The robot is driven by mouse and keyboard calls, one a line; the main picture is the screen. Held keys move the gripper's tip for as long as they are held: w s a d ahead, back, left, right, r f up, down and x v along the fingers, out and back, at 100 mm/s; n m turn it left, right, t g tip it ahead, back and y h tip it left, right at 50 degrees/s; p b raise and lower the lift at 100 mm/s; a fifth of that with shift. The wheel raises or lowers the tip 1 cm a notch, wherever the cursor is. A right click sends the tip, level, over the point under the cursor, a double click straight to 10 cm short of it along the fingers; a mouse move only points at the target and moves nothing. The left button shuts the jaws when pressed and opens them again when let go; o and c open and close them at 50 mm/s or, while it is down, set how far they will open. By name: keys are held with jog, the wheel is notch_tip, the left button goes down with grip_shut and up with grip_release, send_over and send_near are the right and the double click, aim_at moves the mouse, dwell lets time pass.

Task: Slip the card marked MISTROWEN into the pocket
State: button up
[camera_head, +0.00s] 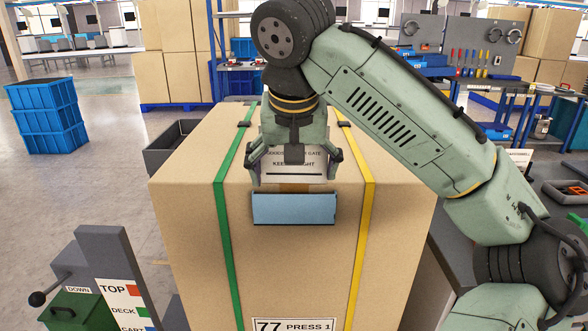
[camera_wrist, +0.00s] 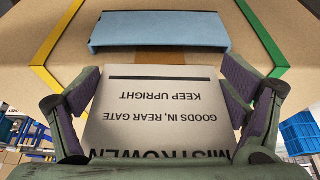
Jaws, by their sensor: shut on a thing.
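My gripper (camera_head: 294,170) is shut on the white card (camera_wrist: 160,110), with a finger at each side edge. In the wrist view the card's print is upside down: MISTROWEN, partly hidden by the gripper, GOODS IN, REAR GATE and KEEP UPRIGHT. The card also shows in the head view (camera_head: 297,178). The light blue pocket (camera_head: 294,209) is on the large cardboard box (camera_head: 190,190), just below the card in the head view. In the wrist view the pocket (camera_wrist: 160,29) lies beyond the card's leading edge, with a narrow gap of box and brown tape between them.
A green strap (camera_head: 226,200) and a yellow strap (camera_head: 361,220) run down the box on either side of the pocket. A label reading 77 PRESS 1 (camera_head: 295,325) is lower down. A grey post with a sign (camera_head: 122,300) stands at left.

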jog(key=shift+s+f, duration=0.15)
jog(key=shift+s, duration=0.25)
dwell(0.3)
jog(key=o, duration=1)
jog(key=shift+o, duration=0.2)
notch_tip(320, 180, up, 7)
jog(key=p, duration=0.7)
